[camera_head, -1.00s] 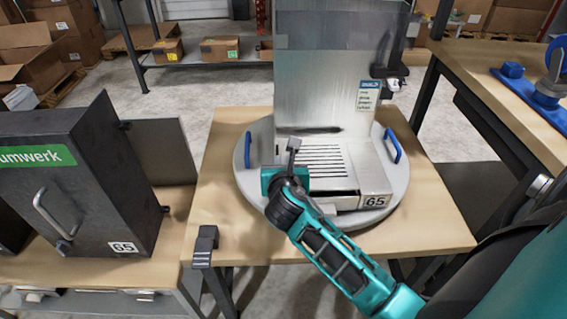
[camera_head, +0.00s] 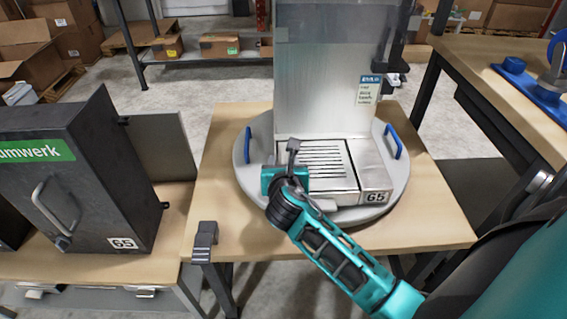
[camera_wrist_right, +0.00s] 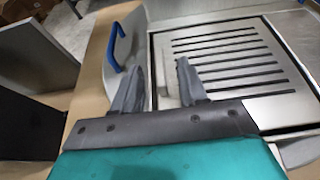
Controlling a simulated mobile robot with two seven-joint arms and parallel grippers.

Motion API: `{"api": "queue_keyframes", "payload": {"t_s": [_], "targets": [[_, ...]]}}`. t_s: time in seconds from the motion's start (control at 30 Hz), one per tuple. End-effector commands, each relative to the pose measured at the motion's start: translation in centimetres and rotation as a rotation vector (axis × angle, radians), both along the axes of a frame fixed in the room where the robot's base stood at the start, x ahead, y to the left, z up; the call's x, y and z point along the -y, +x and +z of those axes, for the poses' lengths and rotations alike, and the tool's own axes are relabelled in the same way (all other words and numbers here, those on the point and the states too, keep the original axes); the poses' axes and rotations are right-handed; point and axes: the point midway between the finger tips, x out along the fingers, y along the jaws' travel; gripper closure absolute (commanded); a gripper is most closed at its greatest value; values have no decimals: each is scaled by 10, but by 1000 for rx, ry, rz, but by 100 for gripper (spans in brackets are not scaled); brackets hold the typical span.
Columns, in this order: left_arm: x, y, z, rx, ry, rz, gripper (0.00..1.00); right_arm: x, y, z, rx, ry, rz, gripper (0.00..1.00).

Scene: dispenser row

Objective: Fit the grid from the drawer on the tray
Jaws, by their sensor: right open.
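The slotted metal grid (camera_head: 322,158) lies on the dispenser's tray (camera_head: 372,172), marked 65. It looks flat, with a thin dark gap along its edges; I cannot tell whether it is fully seated. It also shows in the right wrist view (camera_wrist_right: 230,60). My right gripper (camera_head: 292,148) is at the grid's left edge. In the right wrist view its two fingers (camera_wrist_right: 160,85) are apart, beside the grid, with nothing clearly held. The gripper and forearm hide the tray's front left corner. My left gripper is not in view. Drawer fronts (camera_head: 90,298) show under the left bench.
The dispenser stands on a round grey turntable (camera_head: 250,180) with blue handles (camera_head: 397,142). A dark cabinet (camera_head: 80,180) with an open side door stands left. A black clamp-like block (camera_head: 204,238) sits on the table's front left edge. The table's front right is bare.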

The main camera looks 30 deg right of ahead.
Motion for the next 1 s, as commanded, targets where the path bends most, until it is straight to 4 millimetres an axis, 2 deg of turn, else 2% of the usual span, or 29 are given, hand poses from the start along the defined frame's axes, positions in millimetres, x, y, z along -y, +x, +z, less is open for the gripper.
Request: {"api": "queue_keyframes", "payload": {"t_s": [0.3, 0.57, 0.8, 1.0], "targets": [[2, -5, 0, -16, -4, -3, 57, -2, -3, 1, -3, 2, 0, 58], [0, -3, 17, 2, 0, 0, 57, -28, -45, 23, -3, 2, 1, 58], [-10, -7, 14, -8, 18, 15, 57, -52, -84, 41, -2, 2, 1, 58], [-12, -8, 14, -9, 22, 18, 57, -61, -99, 48, 0, 1, 0, 58]]}}
